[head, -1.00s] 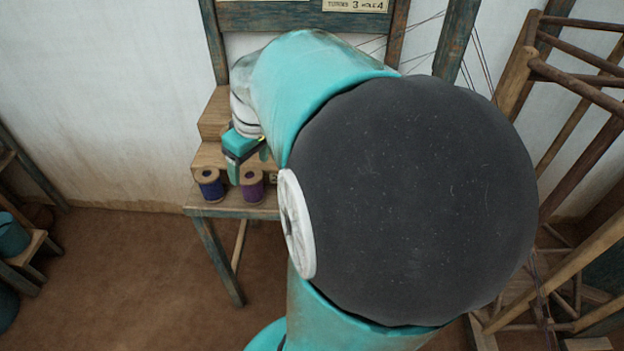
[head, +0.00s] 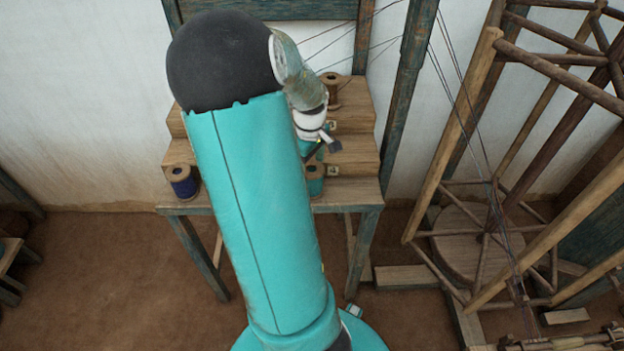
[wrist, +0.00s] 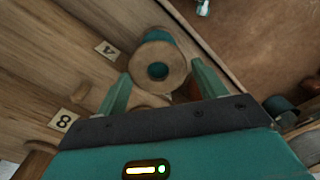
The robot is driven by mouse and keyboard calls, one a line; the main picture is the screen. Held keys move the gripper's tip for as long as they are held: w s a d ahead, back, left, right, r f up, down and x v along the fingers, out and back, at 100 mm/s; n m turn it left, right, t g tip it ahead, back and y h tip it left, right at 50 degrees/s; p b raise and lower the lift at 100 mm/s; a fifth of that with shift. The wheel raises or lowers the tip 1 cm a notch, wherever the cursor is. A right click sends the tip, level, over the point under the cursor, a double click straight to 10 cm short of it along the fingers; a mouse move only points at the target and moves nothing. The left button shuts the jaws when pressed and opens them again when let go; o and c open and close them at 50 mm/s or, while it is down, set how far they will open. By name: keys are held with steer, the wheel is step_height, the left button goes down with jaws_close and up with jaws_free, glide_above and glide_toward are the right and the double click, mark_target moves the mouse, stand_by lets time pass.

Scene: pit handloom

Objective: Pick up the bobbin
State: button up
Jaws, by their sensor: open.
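A teal bobbin (head: 314,180) with wooden ends stands on the lowest step of a stepped wooden rack (head: 352,189), at its right part. In the wrist view the bobbin (wrist: 157,72) shows its round wooden end with a dark centre hole, between my two fingers. My gripper (head: 322,146) is close above it in the head view. In the wrist view my gripper (wrist: 160,72) is open, one finger to each side of the bobbin's end, with nothing held. Whether the fingers touch it cannot be told.
A blue bobbin (head: 183,181) stands at the rack's left, a brown bobbin (head: 331,90) on a higher step. Number tags 4 (wrist: 106,49) and 8 (wrist: 63,120) mark the steps. A wooden reel frame (head: 470,150) stands at right. My arm hides the rack's middle.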

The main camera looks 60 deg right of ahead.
mark_target(314, 170)
step_height(314, 170, down, 6)
steer(key=shift+s+d+r, duration=0.1)
steer(key=shift+s+r, duration=0.05)
steer(key=shift+r, duration=0.05)
steer(key=c, duration=0.7)
